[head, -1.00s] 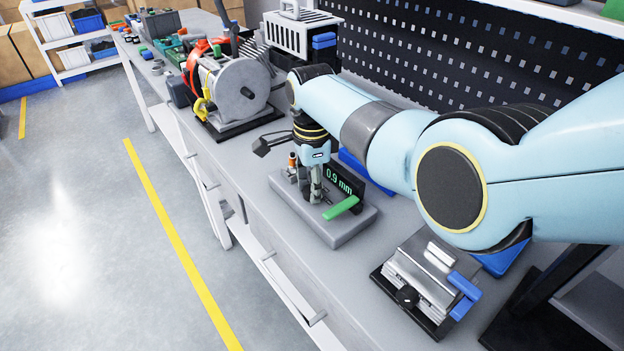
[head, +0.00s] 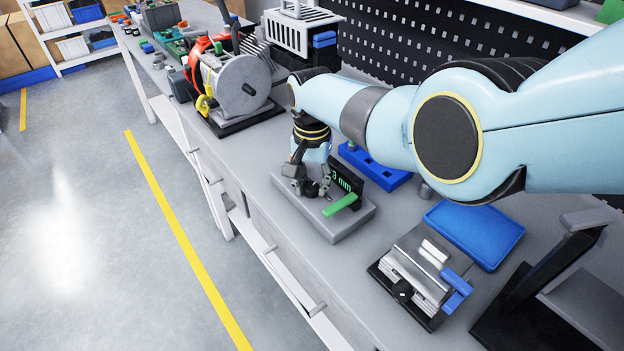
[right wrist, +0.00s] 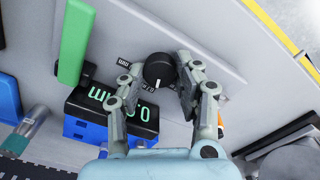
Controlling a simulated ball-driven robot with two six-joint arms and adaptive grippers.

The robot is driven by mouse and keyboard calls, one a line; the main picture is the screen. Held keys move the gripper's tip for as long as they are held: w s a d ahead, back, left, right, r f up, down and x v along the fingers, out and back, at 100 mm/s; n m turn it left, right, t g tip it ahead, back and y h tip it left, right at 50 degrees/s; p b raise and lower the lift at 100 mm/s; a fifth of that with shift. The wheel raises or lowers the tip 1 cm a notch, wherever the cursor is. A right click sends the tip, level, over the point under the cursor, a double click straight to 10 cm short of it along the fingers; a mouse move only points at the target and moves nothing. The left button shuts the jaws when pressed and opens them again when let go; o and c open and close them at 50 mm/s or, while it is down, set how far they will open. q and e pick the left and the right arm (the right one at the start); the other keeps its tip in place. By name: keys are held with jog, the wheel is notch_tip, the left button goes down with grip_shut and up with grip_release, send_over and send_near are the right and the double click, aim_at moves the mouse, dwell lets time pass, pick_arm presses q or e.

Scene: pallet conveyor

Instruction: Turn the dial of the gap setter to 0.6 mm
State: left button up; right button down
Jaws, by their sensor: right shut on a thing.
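The gap setter (head: 340,228) is a grey block on the bench with a green lever (head: 341,204) and a dark display (head: 346,180). Its green digits are partly hidden by my right gripper (head: 314,188); the last digit looks like a 3, followed by "mm". The right wrist view shows the display (right wrist: 112,108) upside down, its digits partly covered by a finger. The black dial (right wrist: 158,68) has a white pointer line and sits between the fingers of my right gripper (right wrist: 161,78), which is shut on it. My left gripper is not in view.
A blue tray (head: 474,234) and a clamp-like fixture (head: 418,272) lie right of the gap setter. A blue block with holes (head: 376,168) stands behind it. A cable reel (head: 238,88) stands farther left.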

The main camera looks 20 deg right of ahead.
aim_at(311, 186)
jog(key=n, duration=0.4)
jog(key=shift+n+p, duration=0.4)
jog(key=shift+n, duration=1.7)
jog(key=c, duration=0.9)
grip_release()
jog(key=shift+c, duration=0.2)
notch_tip(311, 186, up, 12)
